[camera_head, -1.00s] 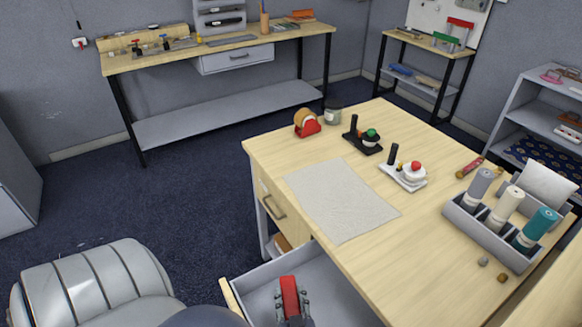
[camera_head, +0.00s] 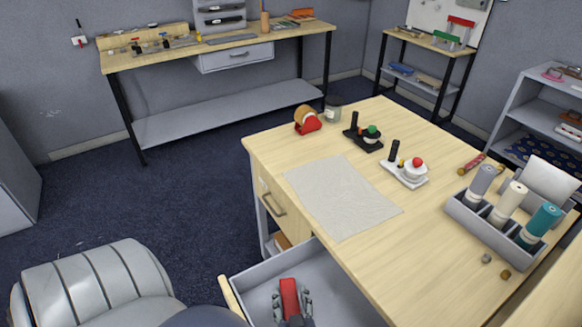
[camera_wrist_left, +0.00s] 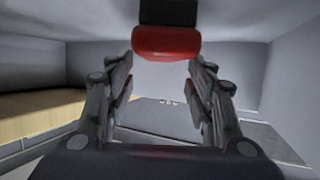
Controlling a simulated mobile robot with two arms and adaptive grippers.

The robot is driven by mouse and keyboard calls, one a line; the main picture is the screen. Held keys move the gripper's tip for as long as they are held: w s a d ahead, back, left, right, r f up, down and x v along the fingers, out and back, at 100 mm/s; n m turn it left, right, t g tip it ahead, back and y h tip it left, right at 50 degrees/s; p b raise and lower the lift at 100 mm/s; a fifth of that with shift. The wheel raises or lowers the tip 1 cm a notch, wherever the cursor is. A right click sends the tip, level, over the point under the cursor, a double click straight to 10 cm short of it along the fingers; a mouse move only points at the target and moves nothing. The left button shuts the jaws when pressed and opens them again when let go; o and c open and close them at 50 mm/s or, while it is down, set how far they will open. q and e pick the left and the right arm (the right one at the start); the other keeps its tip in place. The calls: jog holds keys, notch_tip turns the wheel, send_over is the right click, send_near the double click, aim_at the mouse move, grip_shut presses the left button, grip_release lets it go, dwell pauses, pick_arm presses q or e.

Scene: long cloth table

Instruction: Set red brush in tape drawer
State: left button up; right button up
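The red brush (camera_head: 289,296) is inside the open, grey-walled drawer (camera_head: 340,290) at the table's near left side. My left gripper (camera_head: 291,300) reaches down into this drawer, with its fingers spread on either side of the brush. In the left wrist view, the brush's red end (camera_wrist_left: 166,43) and a black part above it show at the fingertips of the gripper (camera_wrist_left: 161,62). The fingers look parted; whether either still touches the brush cannot be told. My right gripper is not in view.
A red tape dispenser (camera_head: 307,121) and a jar (camera_head: 333,113) stand at the table's far left corner. A grey cloth (camera_head: 342,198) lies above the drawer. A spool holder (camera_head: 488,226) is at right. The drawer's wooden front (camera_head: 232,297) is at its left.

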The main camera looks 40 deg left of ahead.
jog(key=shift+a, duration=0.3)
pick_arm(q)
jog(key=shift+r, duration=0.25)
jog(key=shift+r+p, duration=0.7)
jog(key=shift+p, duration=0.4)
jog(key=shift+s+d+f+b, duration=0.25)
jog(key=shift+s+d+b, duration=0.2)
jog(key=shift+d+b, duration=0.2)
jog(key=b+v, duration=0.1)
jog(key=v, duration=0.4)
jog(key=shift+s+d+r+b, duration=0.1)
jog(key=shift+s+r+b, duration=0.05)
jog(key=shift+b, duration=0.15)
jog(key=shift+s+d+r, duration=0.1)
jog(key=shift+d+r, duration=0.05)
jog(key=shift+r, duration=0.05)
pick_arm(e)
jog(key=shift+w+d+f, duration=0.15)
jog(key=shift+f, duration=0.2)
pick_arm(q)
jog(key=shift+r, duration=0.15)
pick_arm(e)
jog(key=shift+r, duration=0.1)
